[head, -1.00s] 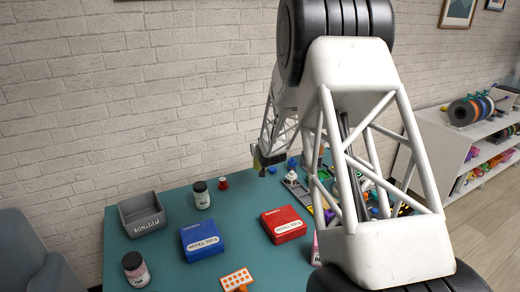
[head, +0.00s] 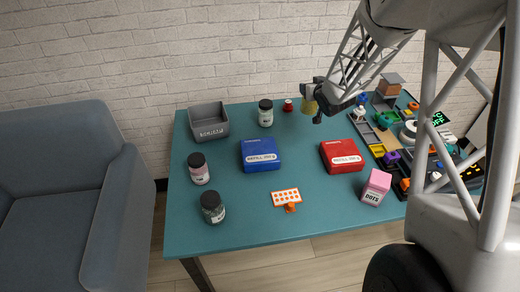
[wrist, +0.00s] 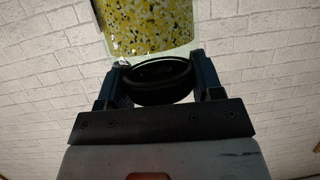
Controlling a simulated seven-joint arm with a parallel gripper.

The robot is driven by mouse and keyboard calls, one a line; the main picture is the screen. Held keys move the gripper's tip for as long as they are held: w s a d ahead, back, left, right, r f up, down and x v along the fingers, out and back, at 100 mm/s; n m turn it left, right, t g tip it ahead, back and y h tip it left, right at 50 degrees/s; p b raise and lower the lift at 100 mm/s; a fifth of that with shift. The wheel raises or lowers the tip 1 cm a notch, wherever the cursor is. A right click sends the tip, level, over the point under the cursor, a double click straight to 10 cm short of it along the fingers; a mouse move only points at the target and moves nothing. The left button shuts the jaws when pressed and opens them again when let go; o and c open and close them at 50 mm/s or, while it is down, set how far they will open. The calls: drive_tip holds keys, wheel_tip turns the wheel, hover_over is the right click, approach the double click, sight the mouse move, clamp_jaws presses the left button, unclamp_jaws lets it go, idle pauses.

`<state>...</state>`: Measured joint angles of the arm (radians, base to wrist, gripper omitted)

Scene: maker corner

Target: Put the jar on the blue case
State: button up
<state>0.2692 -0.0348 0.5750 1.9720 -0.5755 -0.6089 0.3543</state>
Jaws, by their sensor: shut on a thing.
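A clear jar of yellow speckled bits (head: 309,99) is held by my gripper (head: 316,95) in the air near the table's back edge. In the wrist view the fingers (wrist: 155,82) are shut around its black lid, and the jar's speckled body (wrist: 148,25) extends beyond them, partly cut off by the frame. The blue case (head: 260,153) lies flat on the table, left of and nearer than my gripper. Its top is bare, with a white label on its front part.
Other dark-lidded jars stand at the back (head: 265,113), left (head: 198,169) and front left (head: 212,208). A grey bin (head: 208,122), a red case (head: 342,156), a pink box (head: 376,188) and an orange dotted card stand (head: 286,198) surround the blue case. Cluttered trays fill the right.

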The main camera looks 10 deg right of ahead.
drive_tip(key=s+a+n+g+y, duration=0.1)
drive_tip(key=s+a+n+y, duration=0.2)
drive_tip(key=s+a, duration=0.7)
drive_tip(key=s+a+f+n+g+y, duration=0.1)
drive_tip(key=s+a+n+y, duration=0.2)
drive_tip(key=s+a, duration=0.6)
drive_tip(key=s+y, duration=0.1)
drive_tip(key=s, duration=0.7)
drive_tip(key=shift+a+f+g, duration=0.15)
drive_tip(key=shift+a+g, duration=0.15)
drive_tip(key=shift+a, duration=0.05)
drive_tip(key=shift+w, duration=0.15)
drive_tip(key=w+a+f, duration=0.1)
drive_tip(key=w, duration=1.4)
drive_tip(key=shift+w+a+f, duration=0.25)
drive_tip(key=shift+w, duration=0.15)
drive_tip(key=shift+f, duration=1.75)
drive_tip(key=shift+f, duration=0.1)
drive_tip(key=o, duration=1.4)
drive_tip(key=shift+c, duration=0.2)
